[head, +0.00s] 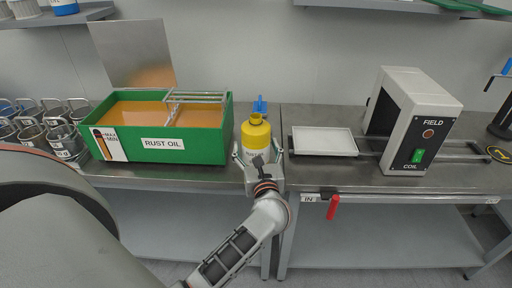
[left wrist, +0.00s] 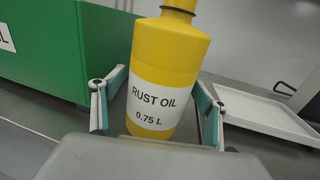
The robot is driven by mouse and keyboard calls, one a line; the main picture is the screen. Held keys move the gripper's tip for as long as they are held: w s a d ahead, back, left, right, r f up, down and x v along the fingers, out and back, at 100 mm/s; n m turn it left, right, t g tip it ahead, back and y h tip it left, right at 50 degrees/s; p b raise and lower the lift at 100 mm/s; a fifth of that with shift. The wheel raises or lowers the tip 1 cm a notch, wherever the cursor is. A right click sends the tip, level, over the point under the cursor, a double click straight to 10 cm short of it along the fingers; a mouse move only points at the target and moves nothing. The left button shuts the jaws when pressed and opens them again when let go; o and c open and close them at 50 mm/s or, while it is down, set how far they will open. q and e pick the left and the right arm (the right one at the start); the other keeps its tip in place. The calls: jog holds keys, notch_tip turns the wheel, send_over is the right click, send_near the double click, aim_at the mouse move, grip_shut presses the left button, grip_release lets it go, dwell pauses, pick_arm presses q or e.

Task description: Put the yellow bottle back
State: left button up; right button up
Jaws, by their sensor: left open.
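The yellow bottle (head: 256,134) stands on the metal bench just right of the green rust oil tank (head: 215,145). In the left wrist view the bottle (left wrist: 165,75) fills the middle and its label reads RUST OIL 0.75 L. My left gripper (head: 257,158) is at the bottle from the front. Its two fingers (left wrist: 155,105) are spread, one on each side of the bottle, with the jaws open. My right gripper is in neither view.
A white tray (head: 324,141) lies right of the bottle, before the FIELD COIL machine (head: 413,120). Several metal cups (head: 62,138) stand at the far left. A red handle (head: 332,206) hangs at the bench's front edge.

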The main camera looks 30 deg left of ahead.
pick_arm(q)
jog(key=shift+d+r, duration=0.1)
jog(key=shift+r, duration=0.15)
jog(key=s+d+r+m+t+h, duration=0.1)
jog(key=s+d+r+m+t, duration=0.1)
jog(key=s+d+m+t, duration=0.55)
jog(key=s+d+f+m+h, duration=0.25)
jog(key=d+m+h, duration=0.3)
jog(key=m, duration=0.55)
jog(key=s+d+f+m+h, duration=0.25)
jog(key=d+m+h, duration=0.3)
jog(key=m, duration=0.55)
jog(key=s+a+f+m+g+h, duration=0.1)
jog(key=s+f+m+g, duration=0.4)
jog(key=f+m, duration=0.5)
jog(key=s+a+f+m+g+h, duration=0.1)
jog(key=s+f+m+g, duration=0.4)
jog(key=f, duration=1)
jog(key=s+m, duration=0.2)
jog(key=m, duration=0.2)
jog(key=shift+s+a+f+m+h+b, duration=0.15)
jog(key=shift+s+f+m+h+b, duration=0.15)
jog(key=shift+m+b, duration=0.1)
